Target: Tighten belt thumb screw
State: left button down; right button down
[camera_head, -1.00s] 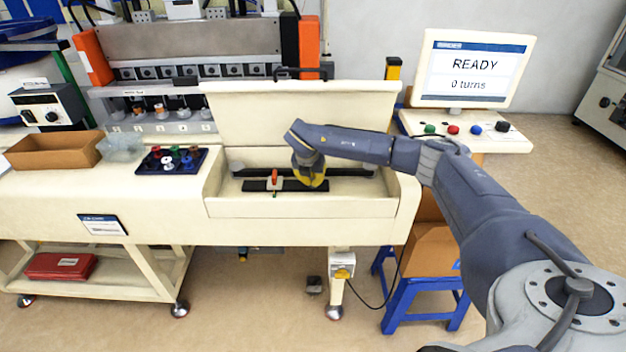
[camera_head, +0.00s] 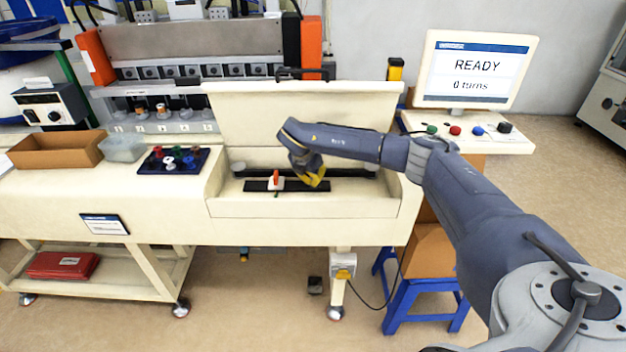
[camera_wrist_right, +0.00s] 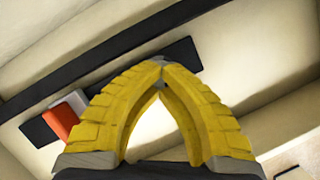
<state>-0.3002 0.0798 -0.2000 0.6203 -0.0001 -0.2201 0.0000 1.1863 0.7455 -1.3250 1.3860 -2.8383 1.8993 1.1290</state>
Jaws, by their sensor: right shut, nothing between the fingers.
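The belt unit is a cream box with its lid raised (camera_head: 310,115). In its tray lies a black plate (camera_head: 255,186) with a small white block (camera_head: 276,184) and an orange-red piece (camera_head: 276,175) on it. The orange piece also shows in the wrist view (camera_wrist_right: 61,119), left of my fingers. I cannot tell which part is the thumb screw. My right gripper (camera_head: 318,181), with yellow fingers, is shut and empty, its tips (camera_wrist_right: 161,62) together above the right part of the plate, to the right of the orange piece. My left gripper is not in view.
A monitor (camera_head: 470,68) reads "READY" and "0 turns". Below it is a panel with several coloured buttons (camera_head: 455,131). A dark tray of coloured spools (camera_head: 172,160), a clear bin (camera_head: 123,148) and a brown box (camera_head: 55,149) stand left. The raised lid stands behind my gripper.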

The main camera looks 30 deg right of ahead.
jog(key=shift+w+d+r, duration=0.15)
jog(key=shift+d+r, duration=0.05)
jog(key=shift+d, duration=0.05)
jog(key=c, duration=1.6)
grip_release()
jog(key=shift+f, duration=0.1)
jog(key=shift+o, duration=1.2)
jog(key=shift+a+f, duration=0.1)
jog(key=v, duration=1.2)
